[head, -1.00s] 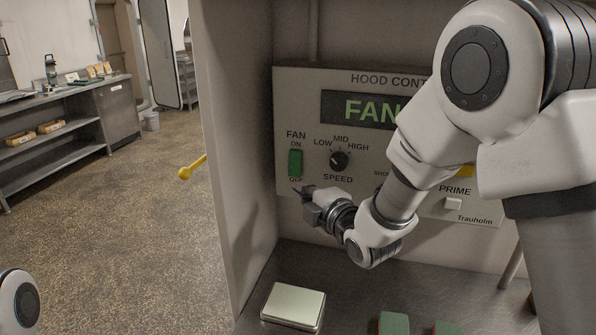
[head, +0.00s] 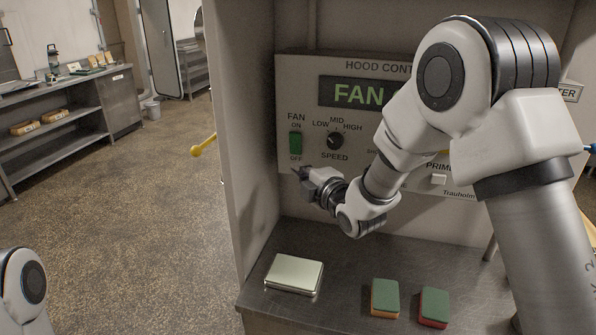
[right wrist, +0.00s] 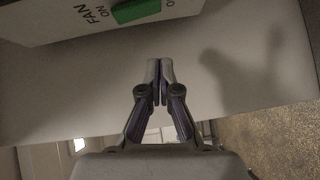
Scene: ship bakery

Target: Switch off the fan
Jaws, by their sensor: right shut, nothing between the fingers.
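The hood control panel (head: 300,75) is on the wall ahead, with a display reading "FAN" and further text hidden behind my right arm. The green fan switch (head: 295,143) is at the panel's left, between the ON and OFF labels. It also shows at the top of the right wrist view (right wrist: 136,10). My right gripper (head: 298,172) is shut and empty, just below the switch and the panel's lower edge, apart from the switch. In the right wrist view its fingertips (right wrist: 160,64) meet below the switch. My left gripper is out of view.
The speed knob (head: 335,140) is right of the switch. Below, the steel counter (head: 345,270) holds a pale metal box (head: 294,274) and two green-topped sponges (head: 385,297) (head: 434,307). A side wall (head: 240,130) bounds the left. Floor is open beyond it.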

